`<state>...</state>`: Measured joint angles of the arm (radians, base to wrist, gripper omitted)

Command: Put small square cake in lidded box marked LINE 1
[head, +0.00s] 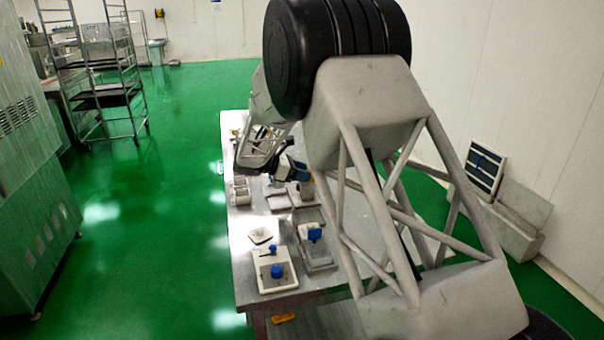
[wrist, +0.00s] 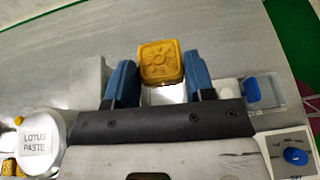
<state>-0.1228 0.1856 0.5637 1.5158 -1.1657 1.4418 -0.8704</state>
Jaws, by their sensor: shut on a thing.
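In the wrist view my gripper (wrist: 160,72) has two blue fingers, shut on a small square golden cake (wrist: 160,58) with a moulded pattern on top. The cake sits between the fingertips. In the head view my gripper (head: 290,170) is small and partly hidden by my arm, and the cake cannot be made out. No LINE 1 marking is readable in either view. A clear container (wrist: 272,88) with a blue latch is right of the fingers in the wrist view; I cannot tell whether it is the lidded box.
A LOTUS PASTE tub (wrist: 40,143) and yellow pieces (wrist: 9,167) are at lower left. A white unit (wrist: 293,138) with a blue knob is at lower right. In the head view, several trays and units crowd the steel table (head: 243,262); a rack (head: 100,80) stands beyond.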

